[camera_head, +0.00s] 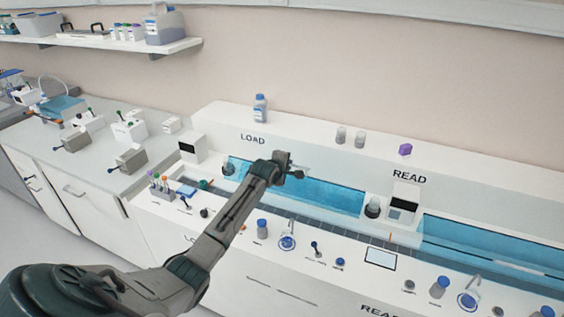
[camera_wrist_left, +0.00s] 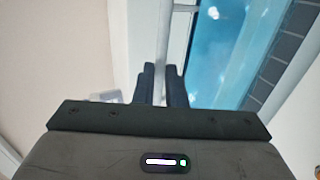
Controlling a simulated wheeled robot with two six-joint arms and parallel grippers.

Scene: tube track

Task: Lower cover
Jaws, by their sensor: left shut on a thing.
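The LOAD section of the long white bench unit has a long blue see-through panel (camera_head: 330,196), which looks like the cover. It also shows in the left wrist view (camera_wrist_left: 225,50). My left gripper (camera_head: 290,168) is at the panel's upper edge, left of its middle. In the left wrist view its fingers (camera_wrist_left: 162,86) are shut on a thin grey bar (camera_wrist_left: 172,45) along the panel's side. The panel's exact tilt is hard to tell, and my arm hides part of its left end. My right gripper is not in view.
A blue-capped bottle (camera_head: 260,108) and two small grey jars (camera_head: 350,137) stand on the ledge behind. The READ section has a second blue panel (camera_head: 490,250). Knobs, bottles and a small screen (camera_head: 380,257) line the front ledge. A tube rack (camera_head: 160,187) stands left.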

